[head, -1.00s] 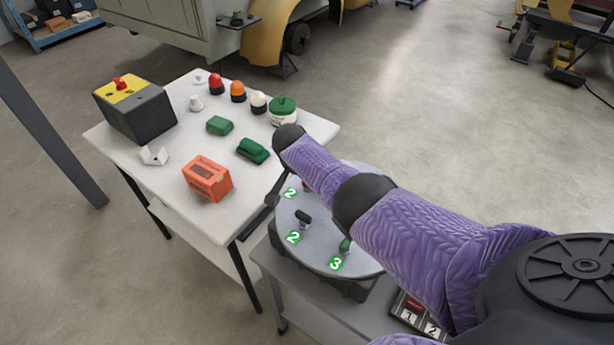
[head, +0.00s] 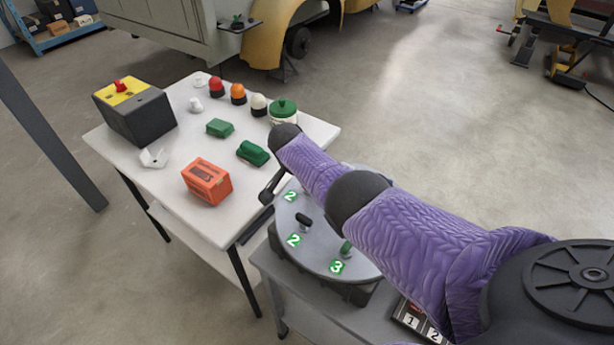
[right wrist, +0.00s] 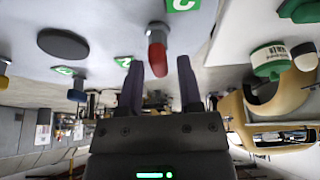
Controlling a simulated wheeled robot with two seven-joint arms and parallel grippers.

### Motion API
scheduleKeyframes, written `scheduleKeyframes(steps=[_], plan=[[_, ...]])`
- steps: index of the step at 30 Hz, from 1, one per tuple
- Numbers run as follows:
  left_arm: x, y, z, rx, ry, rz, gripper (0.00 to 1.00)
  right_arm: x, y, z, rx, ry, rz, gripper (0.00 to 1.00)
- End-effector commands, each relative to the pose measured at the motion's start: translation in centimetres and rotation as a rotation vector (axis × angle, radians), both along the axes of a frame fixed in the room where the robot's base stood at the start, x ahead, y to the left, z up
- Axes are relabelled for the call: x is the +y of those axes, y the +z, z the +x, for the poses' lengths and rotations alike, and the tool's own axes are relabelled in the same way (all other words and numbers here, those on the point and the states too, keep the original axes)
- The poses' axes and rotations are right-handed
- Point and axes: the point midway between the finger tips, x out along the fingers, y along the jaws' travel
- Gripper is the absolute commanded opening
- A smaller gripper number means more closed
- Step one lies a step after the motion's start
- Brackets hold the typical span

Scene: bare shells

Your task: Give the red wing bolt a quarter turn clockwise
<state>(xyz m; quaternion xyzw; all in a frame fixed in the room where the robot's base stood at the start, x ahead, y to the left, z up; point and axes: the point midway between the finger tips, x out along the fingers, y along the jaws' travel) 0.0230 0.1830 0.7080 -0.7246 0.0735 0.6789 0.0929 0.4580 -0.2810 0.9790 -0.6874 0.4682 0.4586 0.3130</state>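The red wing bolt (right wrist: 157,53) shows in the right wrist view, hanging from the pale plate with its red end towards me. My right gripper (right wrist: 160,64) is open, with one dark finger on each side of the red end. A gap shows between the bolt and each finger. In the head view my purple right arm hides the bolt. Only a dark part of that gripper shows there, beside the left edge of the round grey plate (head: 316,252). My left gripper is not in view.
The plate also carries a dark knob (head: 304,219), a green bolt (head: 346,248) and green number labels. A white table (head: 150,195) beside it holds an orange box (head: 207,182), green parts (head: 252,153) and a black-and-yellow switch box (head: 135,110). Open floor lies beyond.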

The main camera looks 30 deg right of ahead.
Motion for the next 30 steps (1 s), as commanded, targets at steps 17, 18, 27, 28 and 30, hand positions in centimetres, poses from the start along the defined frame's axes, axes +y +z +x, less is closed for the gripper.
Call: scheduleKeyframes(steps=[17, 18, 27, 28, 30], plan=[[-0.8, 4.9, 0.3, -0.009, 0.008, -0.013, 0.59, 1.7, 5.2, -0.6, -0.003, 0.002, 0.002, 0.57], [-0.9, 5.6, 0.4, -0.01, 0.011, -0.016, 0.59, 2.0, 6.1, -0.8, -0.002, 0.001, 0.002, 0.57], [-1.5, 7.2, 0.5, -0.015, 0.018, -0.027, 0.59, 3.5, 9.2, -1.4, 0.0, 0.0, 0.0, 0.57], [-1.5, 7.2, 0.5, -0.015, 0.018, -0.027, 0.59, 3.5, 9.2, -1.4, 0.001, 0.0, 0.0, 0.57], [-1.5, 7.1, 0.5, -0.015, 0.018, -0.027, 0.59, 3.6, 9.2, -1.4, 0.001, 0.0, 0.0, 0.57]])
